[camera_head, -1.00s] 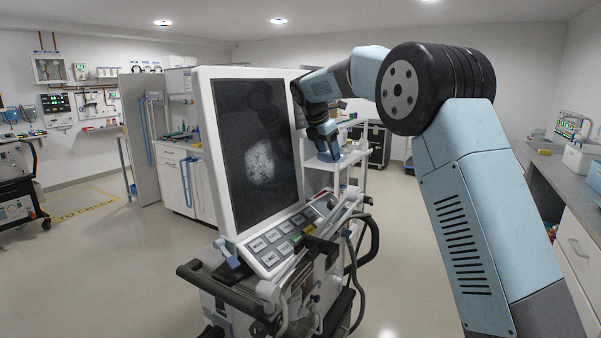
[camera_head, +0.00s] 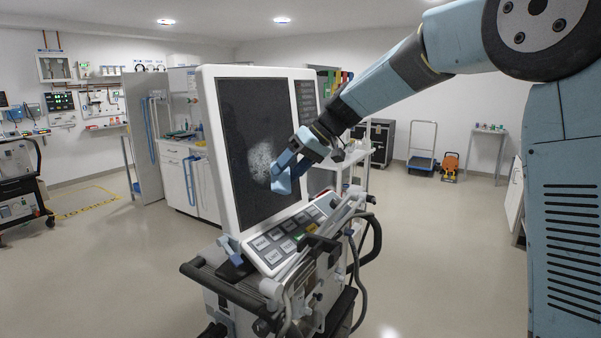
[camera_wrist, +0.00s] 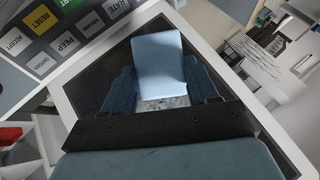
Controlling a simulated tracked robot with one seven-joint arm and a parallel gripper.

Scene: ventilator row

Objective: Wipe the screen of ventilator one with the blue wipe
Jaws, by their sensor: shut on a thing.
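The ventilator screen (camera_head: 240,125) is a tall dark panel in a white frame, facing left of me. A whitish speckled smudge (camera_head: 259,160) shows on it at mid-height, partly hidden behind my gripper. My gripper (camera_head: 286,180) is shut on the blue wipe (camera_head: 281,186) in front of the smudge. In the wrist view the light blue wipe (camera_wrist: 160,62) sits between the two dark fingers over the screen, with a patch of the smudge (camera_wrist: 166,102) below it. I cannot tell whether the wipe touches the screen.
A keypad (camera_head: 284,238) with labelled buttons juts out below the screen. A handle bar and hoses (camera_head: 355,245) are at the cart's right side. A white shelf cart (camera_head: 345,165) stands behind. The floor to the right is open, with an orange item (camera_head: 450,166) farther back.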

